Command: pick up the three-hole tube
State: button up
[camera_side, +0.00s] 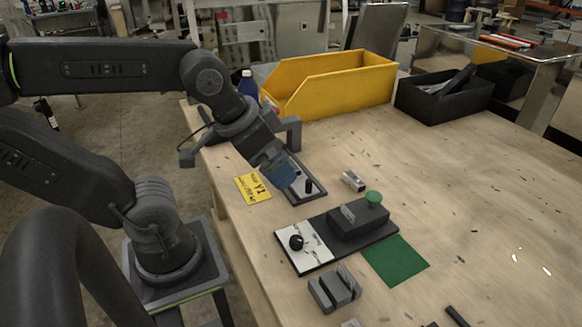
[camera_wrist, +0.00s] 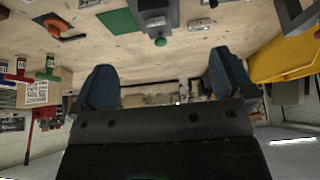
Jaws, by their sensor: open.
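A short silver metal piece (camera_side: 353,181) lies on the bench behind the black fixture; it may be the three-hole tube, but its holes are too small to count. A small silver piece (camera_wrist: 199,23) also shows near the top of the wrist view. My gripper (camera_side: 287,180) points down and to the right, left of the silver piece and apart from it, over a dark tray. In the wrist view my gripper (camera_wrist: 165,72) shows two blue fingers spread wide with nothing between them.
A dark tray with black posts (camera_side: 308,186) is under my gripper. A black fixture with a green knob (camera_side: 374,197) and a green mat (camera_side: 396,262) are in front. A grey block (camera_side: 334,290) sits nearer. A yellow bin (camera_side: 340,82) and black bin (camera_side: 440,100) stand behind. The right bench is mostly clear.

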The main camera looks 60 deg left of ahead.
jog(key=w+a+g, duration=0.3)
jog(key=w+a, duration=0.5)
jog(key=g, duration=0.3)
send_over(291, 163)
jog(key=f, duration=1.3)
jog(key=shift+s+d, duration=0.2)
jog(key=shift+d, duration=0.05)
jog(key=shift+w+a+f, duration=0.1)
jog(key=shift+f, duration=1.4)
jog(key=shift+w+a+f, duration=0.1)
jog(key=shift+f, duration=1.4)
jog(key=shift+c, duration=0.2)
jog(key=c, duration=1)
